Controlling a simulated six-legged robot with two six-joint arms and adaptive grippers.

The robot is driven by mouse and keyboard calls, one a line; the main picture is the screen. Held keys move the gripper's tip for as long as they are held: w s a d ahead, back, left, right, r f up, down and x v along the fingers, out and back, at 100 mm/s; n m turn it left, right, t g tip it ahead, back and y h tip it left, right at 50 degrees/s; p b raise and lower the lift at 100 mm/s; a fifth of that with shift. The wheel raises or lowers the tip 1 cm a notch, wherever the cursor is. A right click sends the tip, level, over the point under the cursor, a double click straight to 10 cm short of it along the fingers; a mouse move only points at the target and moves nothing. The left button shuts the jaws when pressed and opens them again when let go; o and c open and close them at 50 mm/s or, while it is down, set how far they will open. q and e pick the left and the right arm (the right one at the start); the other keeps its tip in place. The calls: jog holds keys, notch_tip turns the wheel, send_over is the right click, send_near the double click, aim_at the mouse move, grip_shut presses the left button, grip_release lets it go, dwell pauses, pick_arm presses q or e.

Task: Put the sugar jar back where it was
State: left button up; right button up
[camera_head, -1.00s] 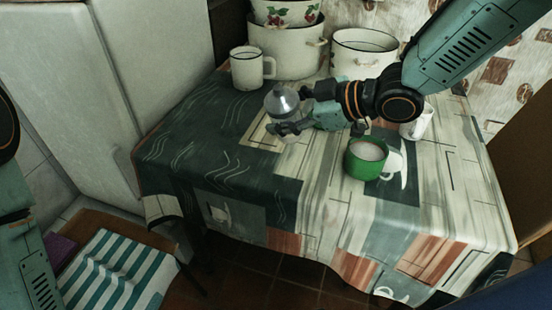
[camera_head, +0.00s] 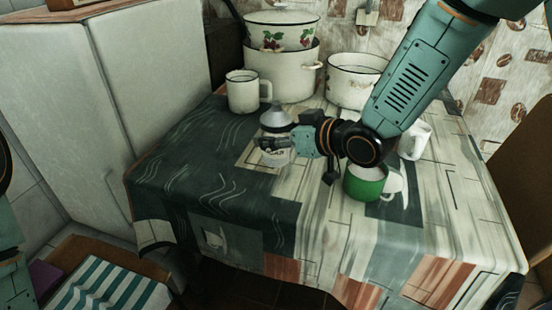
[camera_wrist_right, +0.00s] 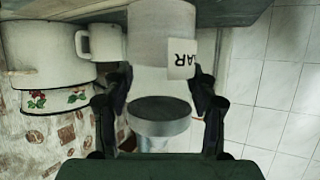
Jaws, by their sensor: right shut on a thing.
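My right gripper (camera_head: 268,144) is shut on the sugar jar (camera_head: 275,159). In the right wrist view, which is upside down, the jar (camera_wrist_right: 162,35) is between the two fingers (camera_wrist_right: 162,95) and a white label ending in "AR" shows. The jar is over the patterned cloth, in front of the white mug (camera_head: 241,94); I cannot tell whether its base touches the cloth. My left gripper is out of view.
A green mug (camera_head: 364,187) stands to the right, beneath my right arm. A white cup (camera_head: 418,138) is behind that arm. Enamel pots (camera_head: 275,72) and (camera_head: 350,82) another pot stand along the wall. The dark cloth (camera_head: 205,165) left of the jar is clear.

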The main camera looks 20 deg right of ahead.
aim_at(276, 151)
notch_tip(276, 151, down, 3)
jog(key=shift+s+f+b, duration=0.1)
jog(key=shift+f+b, duration=0.05)
jog(key=shift+b, duration=0.55)
jog(key=shift+f, duration=0.4)
jog(key=o, duration=1.5)
jog(key=shift+f, duration=0.15)
